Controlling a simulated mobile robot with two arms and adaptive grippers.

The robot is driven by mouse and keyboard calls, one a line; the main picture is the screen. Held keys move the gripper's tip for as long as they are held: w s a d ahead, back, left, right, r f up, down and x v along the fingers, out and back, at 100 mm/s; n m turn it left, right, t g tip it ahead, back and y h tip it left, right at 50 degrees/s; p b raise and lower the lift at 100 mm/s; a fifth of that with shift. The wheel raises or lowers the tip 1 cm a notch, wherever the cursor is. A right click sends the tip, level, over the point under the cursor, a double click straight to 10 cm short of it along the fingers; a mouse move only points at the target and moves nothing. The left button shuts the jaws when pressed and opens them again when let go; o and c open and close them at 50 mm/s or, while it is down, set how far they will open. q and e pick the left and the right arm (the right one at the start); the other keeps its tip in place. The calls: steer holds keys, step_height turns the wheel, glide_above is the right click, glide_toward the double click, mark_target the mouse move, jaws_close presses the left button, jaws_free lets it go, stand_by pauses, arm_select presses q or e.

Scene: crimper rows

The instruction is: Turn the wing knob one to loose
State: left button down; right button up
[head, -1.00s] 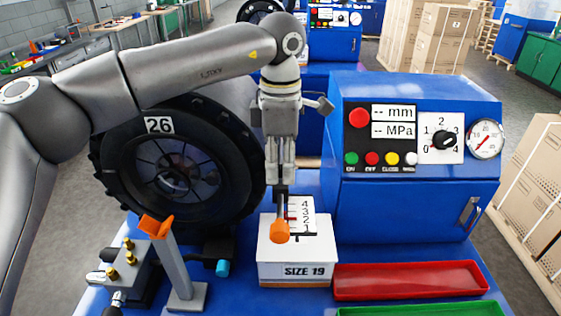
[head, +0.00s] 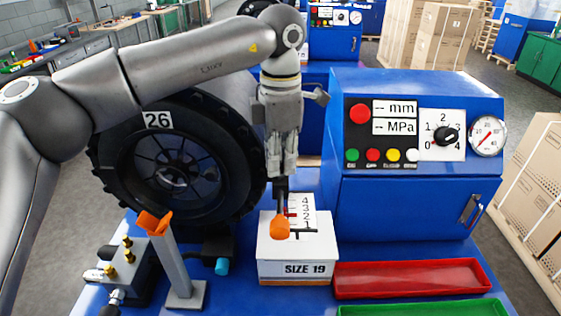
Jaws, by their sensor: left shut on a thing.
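The gripper points down and is shut on the dark upper end of that stem. The orange end is in front of the top of a white box marked SIZE 19 (head: 297,269); I cannot tell if it touches the box. Another orange wing-shaped piece (head: 155,223) tops a tilted grey post at the left. Which of these is wing knob one cannot be read. A black dial knob (head: 446,136) with numbers 0 to 4 is on the blue machine's panel. My right gripper is not in view.
A large black wheel marked 26 (head: 178,170) stands behind the arm. The blue machine (head: 415,210) is to the right. A red tray (head: 410,280) and a green tray (head: 420,310) lie at the front right. A block with brass fittings (head: 125,265) is at the left.

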arm_select(q)
steer(key=n+b, duration=0.1)
steer(key=n, duration=0.3)
steer(key=shift+n+b, duration=0.3)
steer(key=n+b, duration=0.1)
steer(key=n, duration=0.2)
steer(key=shift+n, duration=0.3)
steer(key=n+b, duration=0.1)
steer(key=n, duration=0.3)
steer(key=shift+r+n+b, duration=0.15)
steer(key=shift+n+b, duration=0.5)
steer(key=shift+n, duration=0.95)
steer(key=shift+w, duration=0.1)
steer(key=c, duration=1.5)
jaws_free()
step_height(320, 180, up, 12)
steer(key=shift+f, duration=0.1)
